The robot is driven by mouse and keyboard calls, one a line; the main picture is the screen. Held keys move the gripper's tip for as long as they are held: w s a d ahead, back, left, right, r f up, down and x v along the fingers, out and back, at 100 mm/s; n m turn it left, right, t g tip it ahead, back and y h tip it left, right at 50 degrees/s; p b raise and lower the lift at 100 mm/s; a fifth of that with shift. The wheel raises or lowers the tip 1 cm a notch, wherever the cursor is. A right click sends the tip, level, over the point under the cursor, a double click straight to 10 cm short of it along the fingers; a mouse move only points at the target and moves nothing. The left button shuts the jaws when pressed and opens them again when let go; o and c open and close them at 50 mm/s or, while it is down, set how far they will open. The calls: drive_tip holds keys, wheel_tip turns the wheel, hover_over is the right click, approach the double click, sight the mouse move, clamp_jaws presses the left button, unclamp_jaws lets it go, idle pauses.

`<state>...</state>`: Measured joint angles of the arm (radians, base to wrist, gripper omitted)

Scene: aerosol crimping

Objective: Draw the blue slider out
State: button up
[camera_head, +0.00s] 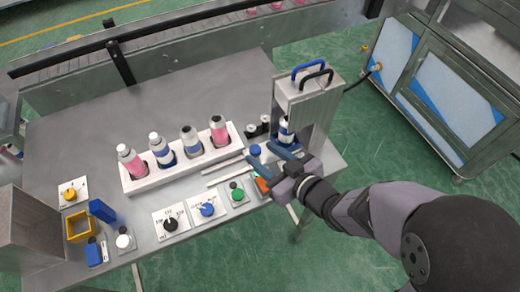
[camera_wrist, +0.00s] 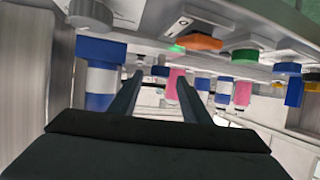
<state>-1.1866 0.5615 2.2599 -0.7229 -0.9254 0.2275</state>
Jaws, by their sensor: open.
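The crimping press (camera_head: 301,100) stands at the right of the table in the head view. A blue-and-white can (camera_head: 286,132) stands inside it on a blue base; in the wrist view the can (camera_wrist: 100,82) and its wide blue base (camera_wrist: 100,48) show upside down at left. The fingers partly hide the slider area.
A white rack (camera_head: 178,176) holds several pink and blue cans. Knobs and switch plates line the front edge, with a blue dial (camera_head: 207,209) and green button (camera_head: 237,194). The table's back left is clear.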

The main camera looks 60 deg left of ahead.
drive_tip(key=shift+x, duration=1.15)
clamp_jaws()
drive_tip(key=s+b, duration=0.3)
drive_tip(key=s, duration=0.9)
drive_tip(key=shift+s+r+b, duration=0.1)
drive_tip(key=shift+s+b, duration=0.05)
drive_tip(key=shift+b, duration=0.15)
unclamp_jaws()
drive_tip(key=shift+s, duration=0.15)
drive_tip(key=shift+d, duration=0.1)
